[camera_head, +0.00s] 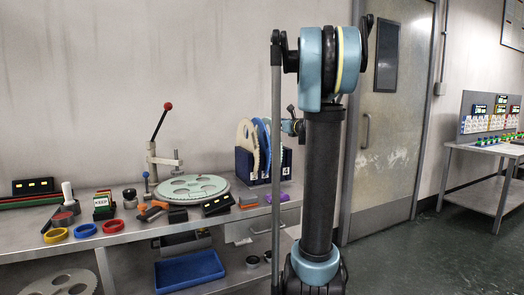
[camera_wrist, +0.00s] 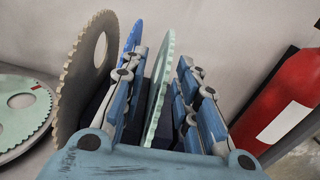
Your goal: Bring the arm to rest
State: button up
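My gripper (camera_wrist: 162,72) shows in the wrist view with its two jointed blue-grey fingers apart. A thin pale green toothed disc (camera_wrist: 161,88) stands on edge between them, with a gap visible on each side near the tips. Where the disc's lower part meets the fingers or rack is hard to see. In the head view my arm rises upright in front of the door, and part of my wrist (camera_head: 292,126) shows beside the dark blue disc rack (camera_head: 244,165). The fingertips are hidden in that view.
A tan toothed disc (camera_wrist: 88,75) and a blue disc (camera_wrist: 134,36) stand left of my fingers. A red cylinder with a white label (camera_wrist: 285,105) is close on the right. The bench (camera_head: 125,232) holds a lever press (camera_head: 152,165), coloured rings and small tools. Open floor (camera_head: 430,255) lies right.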

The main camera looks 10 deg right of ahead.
jog(key=s+a+f+n+g, duration=0.35)
jog(key=s+f+n, duration=0.2)
jog(key=s, duration=0.25)
jog(key=s+a+f+n+g+y, duration=0.1)
jog(key=s+a+f+n+g, duration=0.1)
jog(key=s+a+f+n, duration=0.45)
jog(key=s+a+f+n+g, duration=0.35)
jog(key=s+n, duration=0.25)
jog(key=s, duration=0.4)
jog(key=s+d+f+n+g+h, duration=0.2)
jog(key=s+f+n, duration=0.4)
jog(key=s+f, duration=0.4)
jog(key=s+d+f+n+g+h, duration=0.3)
jog(key=s+d+f+n, duration=0.4)
jog(key=s, duration=0.8)
notch_tip(320, 180, down, 3)
jog(key=shift+s+f+n+g+h, duration=0.2)
jog(key=shift+s+n+g+h, duration=0.1)
jog(key=shift+h, duration=0.6)
